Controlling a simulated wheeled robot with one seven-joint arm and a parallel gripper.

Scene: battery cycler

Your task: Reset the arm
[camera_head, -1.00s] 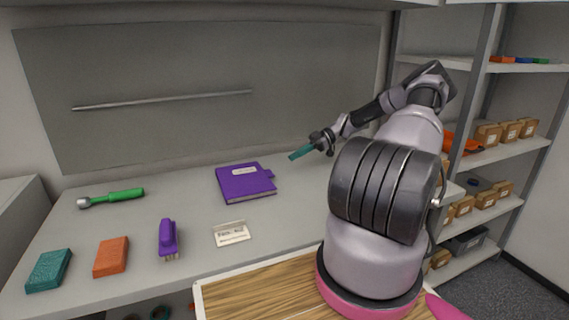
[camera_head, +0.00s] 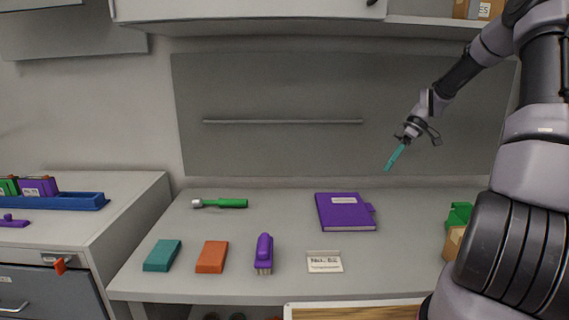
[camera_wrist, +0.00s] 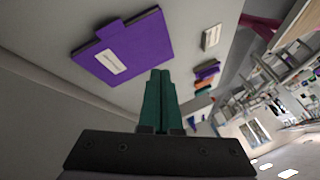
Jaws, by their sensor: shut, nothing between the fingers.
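My gripper (camera_head: 394,158) is at the right of the head view, raised above the back of the grey worktable (camera_head: 280,235). Its long teal fingers are together with nothing between them. They point down and slightly left, apart from everything on the table. In the wrist view the shut teal fingers (camera_wrist: 160,95) show in the middle. A purple notebook (camera_head: 344,212) lies on the table below and left of the gripper. It also shows in the wrist view (camera_wrist: 122,50), left of the fingers.
A green-handled tool (camera_head: 228,203), a teal block (camera_head: 162,255), an orange block (camera_head: 212,257), a purple brush (camera_head: 264,252) and a small label card (camera_head: 324,262) lie on the table. A green object (camera_head: 458,217) stands at the right by my arm. A blue tray (camera_head: 75,202) is on the left cabinet.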

